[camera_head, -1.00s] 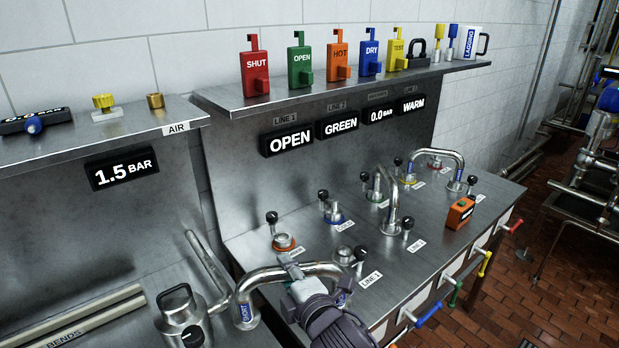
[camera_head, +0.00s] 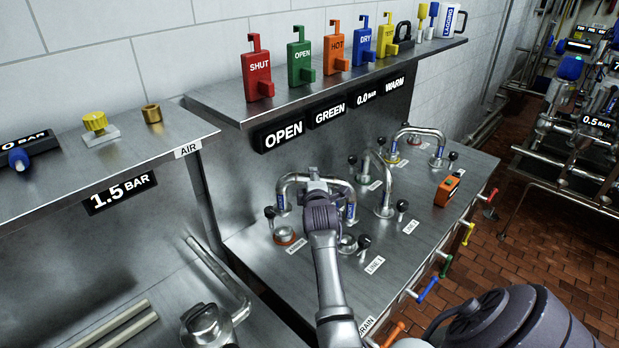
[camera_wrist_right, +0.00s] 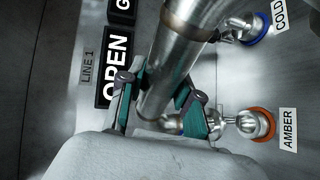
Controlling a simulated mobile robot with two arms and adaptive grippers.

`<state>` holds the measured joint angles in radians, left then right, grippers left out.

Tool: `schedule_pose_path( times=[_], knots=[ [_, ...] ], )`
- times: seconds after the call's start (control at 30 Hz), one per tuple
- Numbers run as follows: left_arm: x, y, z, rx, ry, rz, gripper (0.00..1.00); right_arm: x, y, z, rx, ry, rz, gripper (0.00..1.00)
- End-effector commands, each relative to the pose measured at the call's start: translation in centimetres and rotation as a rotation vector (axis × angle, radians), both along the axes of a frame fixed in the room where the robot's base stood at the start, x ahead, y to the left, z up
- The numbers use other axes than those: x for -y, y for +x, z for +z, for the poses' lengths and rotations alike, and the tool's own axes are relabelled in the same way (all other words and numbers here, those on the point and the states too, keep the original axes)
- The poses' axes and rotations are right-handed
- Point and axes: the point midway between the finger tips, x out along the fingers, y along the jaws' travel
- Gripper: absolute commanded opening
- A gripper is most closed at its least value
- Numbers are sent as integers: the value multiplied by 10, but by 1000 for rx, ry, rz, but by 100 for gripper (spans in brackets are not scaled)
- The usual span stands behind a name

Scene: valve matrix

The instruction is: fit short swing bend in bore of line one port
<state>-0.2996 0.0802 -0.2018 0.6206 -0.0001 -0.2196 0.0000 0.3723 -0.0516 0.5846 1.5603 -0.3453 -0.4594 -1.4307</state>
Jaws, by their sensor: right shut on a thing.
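My right gripper (camera_head: 316,188) is shut on the short swing bend (camera_head: 296,181), a shiny U-shaped pipe with blue bands on its legs. It grips the top of the arch, with the legs pointing down above the panel. In the right wrist view, the teal fingers (camera_wrist_right: 160,105) straddle the bend's pipe (camera_wrist_right: 172,65). The line one port (camera_head: 348,243) is a metal bore beside a black-knobbed valve and a "LINE 1" label (camera_head: 375,264). It is nearer the front than the bend, and partly beside my arm. My left gripper is not in view.
The amber-ringed port (camera_head: 284,236) lies left of my arm, and also shows in the right wrist view (camera_wrist_right: 262,124). The blue-ringed cold port (camera_wrist_right: 253,30) is there too. Other bends (camera_head: 385,195) stand farther right. An orange box (camera_head: 447,190) sits near the panel's right edge.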

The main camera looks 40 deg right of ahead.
Motion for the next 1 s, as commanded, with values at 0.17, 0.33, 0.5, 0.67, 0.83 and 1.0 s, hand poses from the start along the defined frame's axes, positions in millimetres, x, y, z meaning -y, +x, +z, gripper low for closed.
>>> schedule_pose_path(
  times=[0.17, 0.33, 0.5, 0.67, 0.83, 1.0],
  knots=[
    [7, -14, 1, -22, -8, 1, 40, 0, 0, 3, 3, -3, 1, 0],
    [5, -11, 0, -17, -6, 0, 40, 0, -1, -5, 1, 0, 0, 0],
    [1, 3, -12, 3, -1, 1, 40, 0, -1, -22, 1, -1, 0, 0],
    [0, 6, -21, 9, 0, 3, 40, 0, -1, -36, 3, 0, 0, 0],
    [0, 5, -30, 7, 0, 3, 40, 0, -1, -49, 1, 0, 0, 0],
    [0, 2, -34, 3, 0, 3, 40, 0, -1, -54, 2, 0, 0, 0]
  ],
)
